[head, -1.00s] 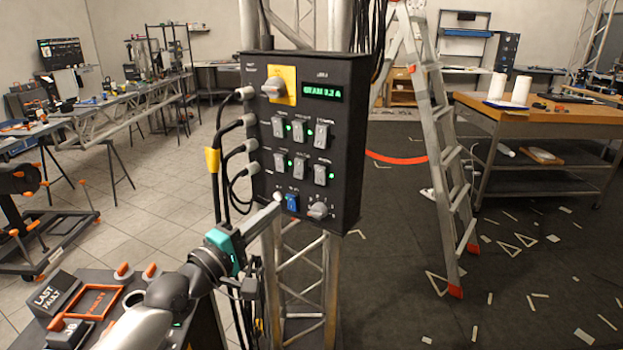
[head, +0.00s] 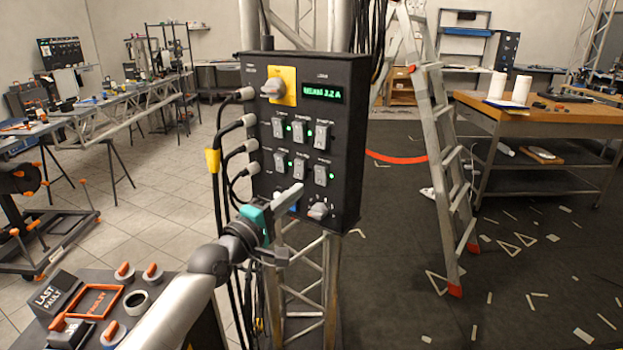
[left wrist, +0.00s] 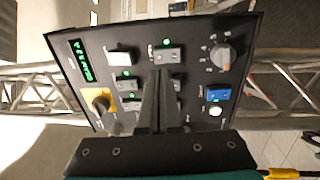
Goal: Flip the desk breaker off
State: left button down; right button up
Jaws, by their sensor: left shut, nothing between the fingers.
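The black breaker panel (head: 345,150) is mounted on a truss, with two rows of grey rocker switches. The upper row's middle switch (head: 298,131) and the lower row's middle switch (head: 301,168) show clearly. The labels are too small to read, so I cannot tell which is the desk breaker. My left gripper (head: 298,187) is shut and empty, its tips just below the lower-row middle switch in the picture. In the left wrist view its fingers (left wrist: 160,75) overlap the lower row and partly hide switches; I cannot tell whether they touch the panel.
A yellow-backed rotary switch (head: 273,88), a green display (head: 322,91) and a grey knob (head: 318,210) are on the panel. A blue switch (left wrist: 218,93) is mostly hidden in the head view. Cables (head: 222,165) plug into its left side. A stepladder (head: 440,150) stands to the right.

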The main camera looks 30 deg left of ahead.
aim_at(320, 172)
pick_arm(q)
jog(key=shift+w+d+r, duration=0.1)
jog(key=shift+w+r, duration=0.1)
jog(key=shift+w, duration=1.5)
jog(key=shift+w+d+r, duration=0.1)
jog(key=shift+w+r, duration=0.1)
jog(key=shift+w, duration=1.45)
